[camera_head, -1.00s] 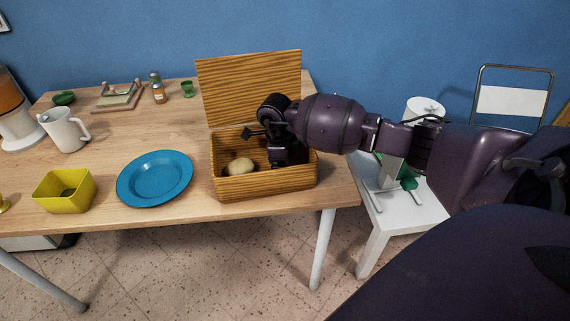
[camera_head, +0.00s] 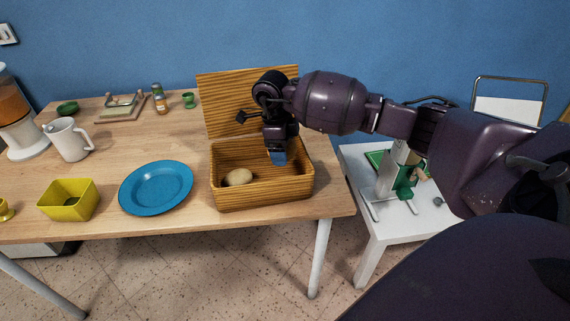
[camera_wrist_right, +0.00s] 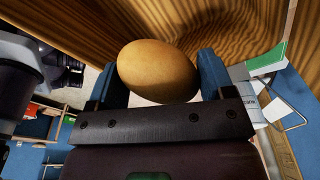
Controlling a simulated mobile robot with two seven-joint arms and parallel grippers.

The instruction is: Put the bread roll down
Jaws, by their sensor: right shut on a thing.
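A wooden bread box (camera_head: 262,195) with its lid open stands at the right front of the table. One bread roll (camera_head: 239,177) lies inside it on the left. My right gripper (camera_head: 280,158) points down over the right part of the box, its blue fingertip showing against the interior. In the right wrist view, my right gripper (camera_wrist_right: 160,82) is shut on a tan bread roll (camera_wrist_right: 158,70) between its blue fingers. That held roll is hidden in the head view. My left gripper is not in view.
A blue plate (camera_head: 156,187) lies left of the box, with a yellow bowl (camera_head: 69,200) further left. A white mug (camera_head: 69,140) and a blender (camera_head: 22,130) stand at the left. Bare table (camera_head: 135,140) shows behind the plate. A white side table (camera_head: 380,222) stands at the right.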

